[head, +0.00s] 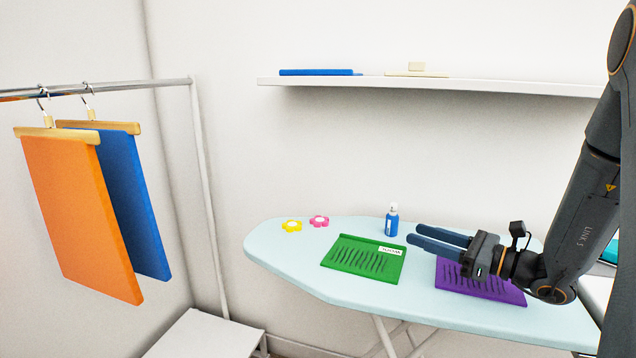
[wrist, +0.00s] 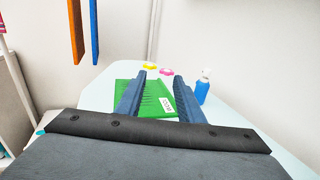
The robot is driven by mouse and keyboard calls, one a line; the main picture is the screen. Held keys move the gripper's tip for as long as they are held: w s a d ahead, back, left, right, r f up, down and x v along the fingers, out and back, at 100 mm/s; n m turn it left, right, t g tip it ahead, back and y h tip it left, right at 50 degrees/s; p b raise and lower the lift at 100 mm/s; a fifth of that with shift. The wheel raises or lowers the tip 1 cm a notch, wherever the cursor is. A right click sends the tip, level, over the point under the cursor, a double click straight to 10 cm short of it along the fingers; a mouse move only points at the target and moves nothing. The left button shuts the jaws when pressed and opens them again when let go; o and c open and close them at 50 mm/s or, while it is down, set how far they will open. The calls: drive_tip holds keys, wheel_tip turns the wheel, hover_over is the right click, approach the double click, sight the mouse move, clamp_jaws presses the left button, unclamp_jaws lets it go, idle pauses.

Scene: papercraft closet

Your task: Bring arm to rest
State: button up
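My gripper (head: 415,236) is over the right half of the ironing board (head: 296,277), with its two dark blue fingers pointing left. In the wrist view the fingers (wrist: 158,82) stand apart with nothing between them that I can see held, so it is open and empty. A green ridged panel (head: 352,257) with a white label lies on the board to the left of the fingertips. A purple ridged panel (head: 497,289) lies partly hidden beneath my gripper. A blue spray bottle (head: 391,222) stands upright behind the fingers.
Orange (head: 75,215) and blue (head: 140,205) panels hang from a rail (head: 140,86) at left. A shelf (head: 480,87) on the back wall carries a blue flat item (head: 316,72) and a cream one (head: 416,72). Yellow (head: 291,226) and pink (head: 319,221) flower shapes lie at the board's back left.

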drive_tip(key=s+a+n+g, duration=0.1)
drive_tip(key=s+a+g, duration=0.1)
drive_tip(key=s+a+f+n+g, duration=0.1)
drive_tip(key=s+a+n+g, duration=0.1)
drive_tip(key=a, duration=0.1)
drive_tip(key=s+a+f+n+g, duration=0.1)
drive_tip(key=s+a+n+g, duration=0.1)
drive_tip(key=a, duration=0.1)
drive_tip(key=shift+s+a+f, duration=0.2)
drive_tip(key=shift+s+a, duration=0.05)
drive_tip(key=shift+s, duration=0.15)
drive_tip(key=s+a+f+n+g+h, duration=0.25)
drive_tip(key=s+a+n+g, duration=0.2)
drive_tip(key=s, duration=0.45)
drive_tip(key=s+d+f+n+h, duration=0.3)
drive_tip(key=s+d+n+h, duration=0.5)
drive_tip(key=n, duration=0.8)
drive_tip(key=shift+g+h+p, duration=0.4)
drive_tip(key=shift+g+h, duration=0.05)
drive_tip(key=shift+h, duration=1.1)
